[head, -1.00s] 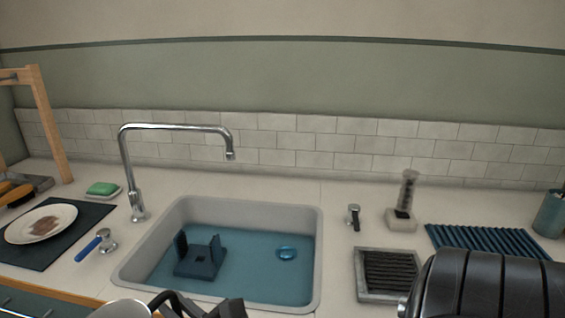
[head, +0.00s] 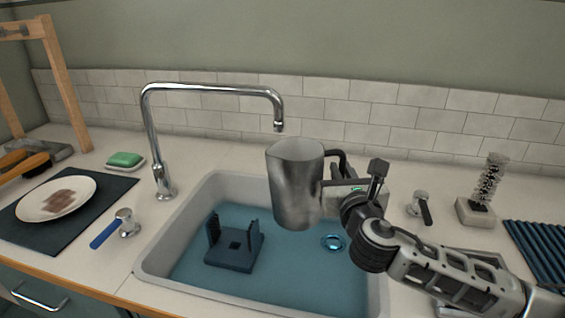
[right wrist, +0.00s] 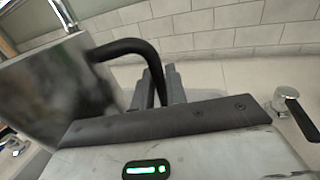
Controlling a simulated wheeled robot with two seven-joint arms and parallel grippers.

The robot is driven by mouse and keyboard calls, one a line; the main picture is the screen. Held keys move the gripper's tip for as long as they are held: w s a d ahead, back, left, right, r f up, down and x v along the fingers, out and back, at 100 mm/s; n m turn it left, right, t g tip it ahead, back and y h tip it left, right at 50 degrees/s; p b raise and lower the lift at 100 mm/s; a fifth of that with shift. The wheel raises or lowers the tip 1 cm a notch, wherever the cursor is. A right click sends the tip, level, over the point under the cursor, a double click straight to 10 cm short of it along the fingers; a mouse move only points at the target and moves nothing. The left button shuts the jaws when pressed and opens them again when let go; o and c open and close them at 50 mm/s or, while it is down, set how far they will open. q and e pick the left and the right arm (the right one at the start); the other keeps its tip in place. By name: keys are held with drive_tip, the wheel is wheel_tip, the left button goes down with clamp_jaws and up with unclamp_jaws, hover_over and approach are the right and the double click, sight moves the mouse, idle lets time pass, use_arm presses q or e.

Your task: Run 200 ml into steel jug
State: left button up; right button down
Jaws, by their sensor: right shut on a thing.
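The steel jug (head: 296,190) is held upright above the sink, a little below and right of the spout tip (head: 279,126) in the head view. My right gripper (head: 336,182) is shut on the jug's black handle. The right wrist view shows the jug (right wrist: 60,90) at the left and its dark handle (right wrist: 135,48) at the fingers (right wrist: 158,88). The chrome tap (head: 155,140) arches over the sink, and no water shows at its spout. A blue-handled tap lever (head: 108,233) stands left of the sink and a black-handled one (head: 420,205) right of it. My left gripper is out of view.
The sink (head: 160,255) has a blue floor with a dark blue stand (head: 235,252) and a drain (head: 333,243). A plate (head: 57,198), green soap (head: 125,159) and a brush (head: 25,167) are at the left. A brush in a holder (head: 476,212) and a blue ribbed mat (head: 540,250) are at the right.

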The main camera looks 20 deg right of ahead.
drive_tip(key=w+d+r+m+h, duration=0.1)
drive_tip(key=w+d+r+h, duration=0.1)
drive_tip(key=w+d, duration=0.15)
use_arm(q)
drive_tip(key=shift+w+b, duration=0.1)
drive_tip(key=shift+b, duration=0.2)
use_arm(e)
drive_tip(key=shift+s+f, duration=0.2)
drive_tip(key=shift+f, duration=1.2)
drive_tip(key=shift+s+f, duration=0.2)
drive_tip(key=shift+f, duration=1.15)
use_arm(q)
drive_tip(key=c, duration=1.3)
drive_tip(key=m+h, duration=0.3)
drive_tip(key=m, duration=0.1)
approach(98, 238)
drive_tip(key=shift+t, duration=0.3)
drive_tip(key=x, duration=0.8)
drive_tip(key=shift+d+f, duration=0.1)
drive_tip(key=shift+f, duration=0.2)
